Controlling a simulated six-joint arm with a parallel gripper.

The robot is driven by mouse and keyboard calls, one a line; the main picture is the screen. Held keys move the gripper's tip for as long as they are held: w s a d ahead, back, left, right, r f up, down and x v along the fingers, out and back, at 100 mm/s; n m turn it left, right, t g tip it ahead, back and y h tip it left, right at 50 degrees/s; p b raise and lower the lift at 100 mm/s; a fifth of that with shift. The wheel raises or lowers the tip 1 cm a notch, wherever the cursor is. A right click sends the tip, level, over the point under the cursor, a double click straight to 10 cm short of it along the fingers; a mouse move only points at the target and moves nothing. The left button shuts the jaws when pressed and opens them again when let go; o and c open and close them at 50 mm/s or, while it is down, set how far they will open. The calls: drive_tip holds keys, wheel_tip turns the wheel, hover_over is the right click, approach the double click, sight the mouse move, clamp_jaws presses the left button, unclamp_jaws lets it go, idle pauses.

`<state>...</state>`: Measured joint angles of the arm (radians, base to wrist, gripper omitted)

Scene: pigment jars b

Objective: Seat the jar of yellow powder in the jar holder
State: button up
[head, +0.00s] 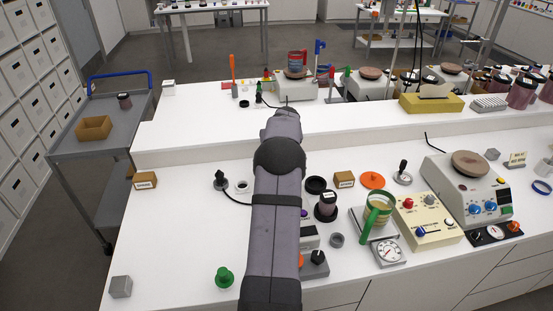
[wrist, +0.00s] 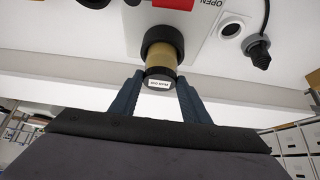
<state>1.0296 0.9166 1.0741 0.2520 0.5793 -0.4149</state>
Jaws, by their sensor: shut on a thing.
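The jar of yellow powder (wrist: 160,67) shows in the wrist view, with a yellow body and a dark lid bearing a small white label. My gripper (wrist: 160,80) is shut on it, with one dark blue finger on each side of the lid end. The far end of the jar meets a black ring (wrist: 162,35) that looks like the jar holder. I cannot tell whether the jar's base is inside the ring or just in front of it. In the head view my arm hides the gripper, the jar and this ring.
In the wrist view, a red part (wrist: 173,4) and a white fitting with a dark hole (wrist: 232,28) lie close to the ring. A black plug (wrist: 258,50) with a cable is to the right. In the head view, a dark-lidded jar (head: 326,207) stands right of my arm.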

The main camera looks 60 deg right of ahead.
drive_tip(key=shift+r+p, duration=0.6)
drive_tip(key=shift+r, duration=0.4)
idle(0.7)
drive_tip(key=shift+r+p, duration=0.8)
drive_tip(key=shift+r, duration=0.5)
drive_tip(key=shift+s+d, duration=0.15)
drive_tip(key=shift+s, duration=0.05)
drive_tip(key=s+d+m+g, duration=0.1)
drive_tip(key=s+m, duration=0.1)
drive_tip(key=s, duration=0.2)
drive_tip(key=s+d+m+g+h, duration=0.1)
drive_tip(key=s+m, duration=0.1)
drive_tip(key=s, duration=0.3)
drive_tip(key=s+d+m+g, duration=0.1)
drive_tip(key=s, duration=0.3)
drive_tip(key=shift+s+d+f+m+h, duration=0.3)
drive_tip(key=shift+s+d+m+h, duration=0.05)
drive_tip(key=shift+s+m+h, duration=0.05)
drive_tip(key=shift+f, duration=0.15)
